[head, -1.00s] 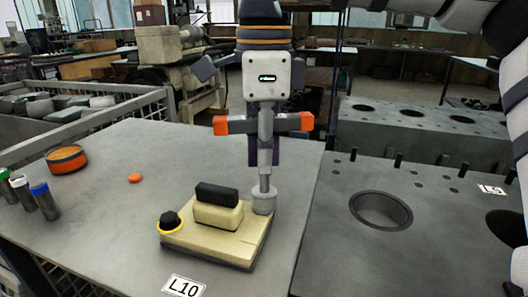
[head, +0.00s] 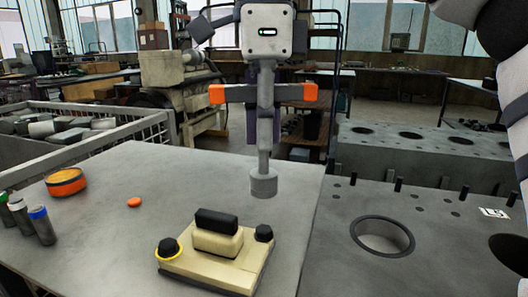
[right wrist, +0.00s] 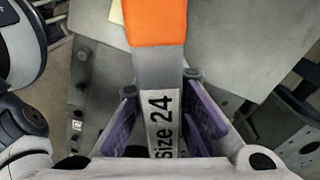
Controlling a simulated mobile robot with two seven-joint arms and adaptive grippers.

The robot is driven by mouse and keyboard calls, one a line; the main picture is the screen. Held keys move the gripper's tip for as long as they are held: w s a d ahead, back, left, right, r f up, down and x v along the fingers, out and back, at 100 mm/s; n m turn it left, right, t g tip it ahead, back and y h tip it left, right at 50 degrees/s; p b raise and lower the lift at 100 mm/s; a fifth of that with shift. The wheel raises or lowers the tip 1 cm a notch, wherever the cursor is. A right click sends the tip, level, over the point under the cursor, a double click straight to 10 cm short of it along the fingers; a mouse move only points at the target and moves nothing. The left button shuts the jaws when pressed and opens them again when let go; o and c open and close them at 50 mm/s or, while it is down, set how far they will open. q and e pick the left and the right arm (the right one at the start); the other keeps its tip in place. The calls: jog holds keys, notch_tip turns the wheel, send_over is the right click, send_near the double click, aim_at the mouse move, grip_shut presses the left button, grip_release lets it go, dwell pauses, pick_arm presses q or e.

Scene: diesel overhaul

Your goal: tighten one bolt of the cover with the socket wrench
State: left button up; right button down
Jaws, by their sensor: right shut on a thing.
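The beige cover (head: 200,272) lies on the grey table with a black grip bar (head: 216,222) on top. One dark bolt (head: 168,247) with a yellow ring around it stands at the cover's left corner. Another dark bolt (head: 264,233) without a ring stands at its right corner. My right gripper (head: 264,118) is shut on the socket wrench, whose orange-ended crossbar (head: 240,94) is level. The wrench's socket (head: 263,183) hangs upright, clear above the right bolt. In the right wrist view the wrench (right wrist: 163,125) reads "size 24" between the purple finger pads. My left gripper is out of view.
An orange round tin (head: 66,183), a small orange disc (head: 134,202) and several capped tubes (head: 40,226) stand on the left of the table. A grey engine block (head: 440,235) with a large bore and studs is on the right. A parts crate (head: 95,145) stands behind left.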

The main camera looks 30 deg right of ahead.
jog(key=shift+r, duration=0.9)
jog(key=shift+s, duration=0.1)
jog(key=s+a, duration=0.3)
jog(key=s, duration=0.2)
jog(key=shift+s+a, duration=0.35)
jog(key=shift+s, duration=0.05)
